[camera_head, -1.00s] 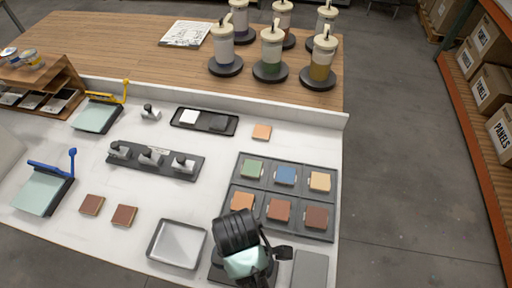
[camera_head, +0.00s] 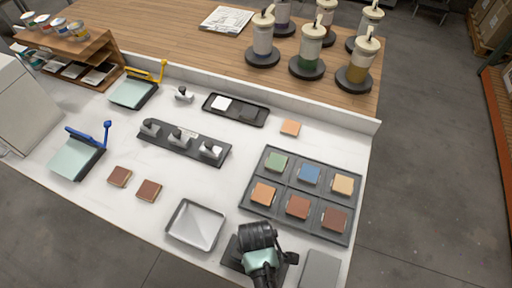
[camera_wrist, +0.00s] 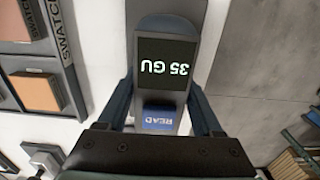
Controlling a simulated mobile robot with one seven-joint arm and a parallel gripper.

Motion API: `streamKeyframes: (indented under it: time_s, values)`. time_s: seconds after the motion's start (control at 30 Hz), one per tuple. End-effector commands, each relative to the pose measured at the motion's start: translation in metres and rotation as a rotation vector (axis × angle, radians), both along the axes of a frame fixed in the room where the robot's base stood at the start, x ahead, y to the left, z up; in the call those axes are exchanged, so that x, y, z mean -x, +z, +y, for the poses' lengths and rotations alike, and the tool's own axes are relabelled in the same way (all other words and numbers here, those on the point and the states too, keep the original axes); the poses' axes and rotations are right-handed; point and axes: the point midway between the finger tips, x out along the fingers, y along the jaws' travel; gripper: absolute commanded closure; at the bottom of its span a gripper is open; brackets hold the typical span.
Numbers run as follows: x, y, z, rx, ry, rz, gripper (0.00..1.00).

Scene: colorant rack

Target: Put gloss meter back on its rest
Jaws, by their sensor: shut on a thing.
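The gloss meter (camera_wrist: 165,60) is a grey device with a dark display reading 35 GU and a blue READ button. It shows upside down in the wrist view. My gripper (camera_wrist: 163,98) has one finger on each side of it and is shut on it. In the head view my wrist hides the meter and the fingertips, at the front right of the counter. A dark flat piece (camera_head: 231,255) shows partly beside my wrist, and a plain grey flat block (camera_head: 320,270) lies to its right. I cannot tell which is the rest, nor the meter's height above the counter.
The swatch rack (camera_head: 281,220) with several coloured tiles lies behind my wrist. A shallow metal tray (camera_head: 195,225) is to the left. A dark holder (camera_head: 184,142) with small tools lies further back. The counter's right edge and the floor (camera_head: 430,220) are close by.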

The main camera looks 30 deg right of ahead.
Motion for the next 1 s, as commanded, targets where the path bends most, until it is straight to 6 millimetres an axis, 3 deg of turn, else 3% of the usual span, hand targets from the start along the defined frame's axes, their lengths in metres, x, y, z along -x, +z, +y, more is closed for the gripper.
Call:
streamKeyframes:
  time_s: [0.13, 0.17, 0.3, 0.7, 0.87, 1.0]
  values:
    - [-0.001, -0.003, 0.000, 0.000, 0.000, -0.001, 1.00]
    - [0.000, -0.003, 0.000, 0.000, 0.000, 0.000, 0.27]
    - [0.000, -0.003, 0.000, 0.000, 0.000, 0.000, 0.03]
    - [0.000, 0.004, 0.000, 0.000, 0.000, -0.001, 0.03]
    - [-0.001, 0.027, 0.000, 0.001, 0.000, -0.004, 0.03]
    - [-0.001, 0.057, 0.000, 0.001, 0.000, -0.005, 0.03]
